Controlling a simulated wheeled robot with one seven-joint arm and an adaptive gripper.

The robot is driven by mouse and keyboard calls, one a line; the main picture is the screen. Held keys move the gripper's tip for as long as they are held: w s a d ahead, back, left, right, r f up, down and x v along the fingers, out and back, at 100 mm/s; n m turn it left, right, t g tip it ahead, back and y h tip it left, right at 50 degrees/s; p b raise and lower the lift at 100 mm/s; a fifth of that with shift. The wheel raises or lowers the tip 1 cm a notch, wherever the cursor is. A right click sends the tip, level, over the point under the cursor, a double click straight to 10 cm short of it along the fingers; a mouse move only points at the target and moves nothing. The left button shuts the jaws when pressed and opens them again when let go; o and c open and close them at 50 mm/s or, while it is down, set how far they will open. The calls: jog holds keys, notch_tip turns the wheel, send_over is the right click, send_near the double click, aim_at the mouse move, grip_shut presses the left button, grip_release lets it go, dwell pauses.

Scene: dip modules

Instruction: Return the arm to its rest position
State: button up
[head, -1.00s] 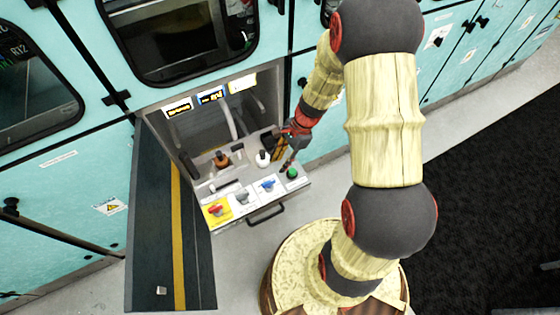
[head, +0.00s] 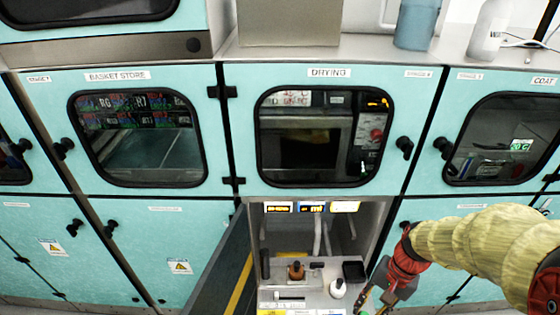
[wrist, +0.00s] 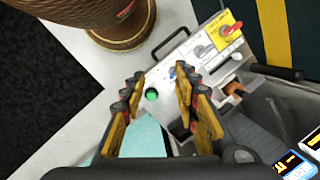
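My arm (head: 470,240) with cream-coloured sleeves and red joints reaches in from the right side of the head view. My gripper (head: 372,300) is low in that view, at the right front of the open cabinet compartment, partly cut off by the bottom edge. In the wrist view my gripper (wrist: 158,78) has its two yellow-and-black fingers apart, with nothing held between them. A green button (wrist: 151,94) on the control panel (wrist: 172,62) shows through the gap. I cannot tell whether the fingers touch anything.
The pull-out panel carries a red knob on a yellow plate (wrist: 231,30), an orange-brown knob (head: 296,270) and a white knob (head: 337,288). The compartment's door (head: 222,275) stands open on the left. Closed teal cabinets (head: 150,245) flank it.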

jog(key=s+a+r+n+t+h, duration=0.1)
jog(key=s+a+r+n+t, duration=0.1)
jog(key=r, duration=0.8)
jog(key=s+a+r+n+t+h+b, duration=0.1)
jog(key=s+a+r+n+t, duration=0.1)
jog(key=r, duration=0.9)
jog(key=s+n+t, duration=0.1)
jog(key=n+t, duration=0.1)
jog(key=n, duration=0.1)
jog(key=shift+s+a+t+h, duration=0.15)
jog(key=shift+a+t+h, duration=0.1)
jog(key=shift+t+h, duration=0.05)
